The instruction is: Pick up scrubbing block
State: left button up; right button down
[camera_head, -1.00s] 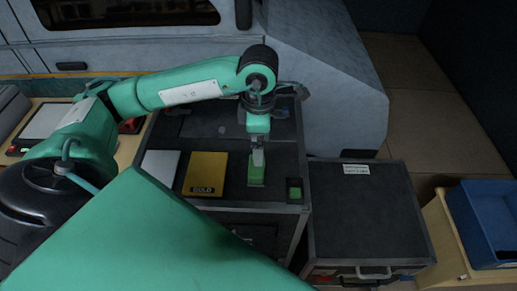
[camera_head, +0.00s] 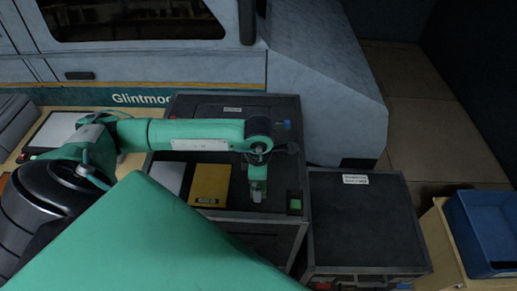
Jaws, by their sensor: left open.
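My left gripper (camera_head: 257,196) points down over the front part of the black case top (camera_head: 240,217), right of the yellow pad, and is open. The green block seen under its fingers earlier cannot be made out now; the hand covers that spot. A small dark piece with a green face (camera_head: 295,204) stands at the case's right front corner, to the right of the gripper and apart from it. I cannot tell whether it is the scrubbing block. My right gripper is not in view.
A yellow pad (camera_head: 209,182) and a pale pad (camera_head: 169,177) lie left of the gripper. A blue bin (camera_head: 485,225) is at the far right. A grey van wall rises behind.

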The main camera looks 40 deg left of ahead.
pick_arm(q)
jog(key=shift+f, duration=0.3)
jog(key=c, duration=1)
jog(key=shift+r, duration=0.1)
notch_tip(320, 180, up, 20)
jog(key=b, duration=0.5)
